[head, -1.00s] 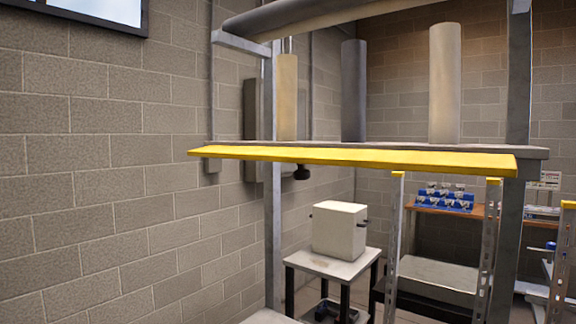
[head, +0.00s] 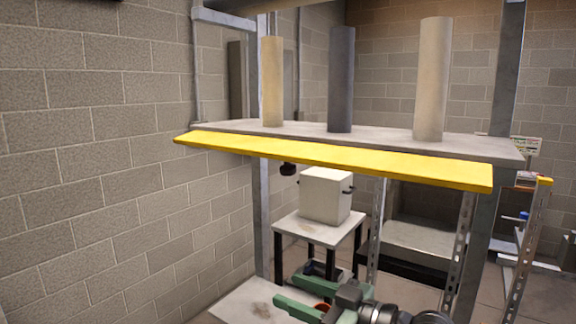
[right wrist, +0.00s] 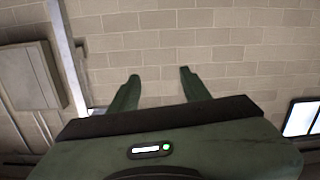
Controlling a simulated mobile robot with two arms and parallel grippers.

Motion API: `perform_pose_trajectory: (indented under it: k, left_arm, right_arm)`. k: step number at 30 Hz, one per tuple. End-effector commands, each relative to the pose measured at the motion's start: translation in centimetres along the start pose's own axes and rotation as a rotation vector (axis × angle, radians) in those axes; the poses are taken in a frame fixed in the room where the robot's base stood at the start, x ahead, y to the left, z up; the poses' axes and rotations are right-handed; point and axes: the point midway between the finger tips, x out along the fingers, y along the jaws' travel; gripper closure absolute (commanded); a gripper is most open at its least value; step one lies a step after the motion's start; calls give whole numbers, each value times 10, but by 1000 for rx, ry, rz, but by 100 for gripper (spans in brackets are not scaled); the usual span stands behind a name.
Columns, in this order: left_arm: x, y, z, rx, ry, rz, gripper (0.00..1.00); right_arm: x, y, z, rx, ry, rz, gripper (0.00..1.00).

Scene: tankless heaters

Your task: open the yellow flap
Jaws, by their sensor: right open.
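The yellow flap (head: 340,158) is a long narrow board along the front edge of a grey shelf (head: 370,140) in the head view. It slants slightly downward to the right, and its top face shows. My right gripper (head: 288,289) is at the bottom of the head view, below the flap and apart from it. Its green fingers are spread with nothing between them. The right wrist view also shows the open fingers (right wrist: 160,75), with only block wall behind them. My left gripper is not in view.
Several upright cylinders (head: 341,80) stand on the shelf above the flap. Grey metal posts (head: 262,200) support the frame. Below is a white box (head: 325,195) on a small table (head: 318,231). A block wall (head: 90,180) is at the left.

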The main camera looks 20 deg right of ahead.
Motion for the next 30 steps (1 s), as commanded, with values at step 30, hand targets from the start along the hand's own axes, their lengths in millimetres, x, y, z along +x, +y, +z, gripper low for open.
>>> perform_pose_trajectory:
  k: [30]
  left_arm:
    - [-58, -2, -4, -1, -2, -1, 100]
  right_arm:
    - [32, 57, -215, -63, 432, 9, 53]
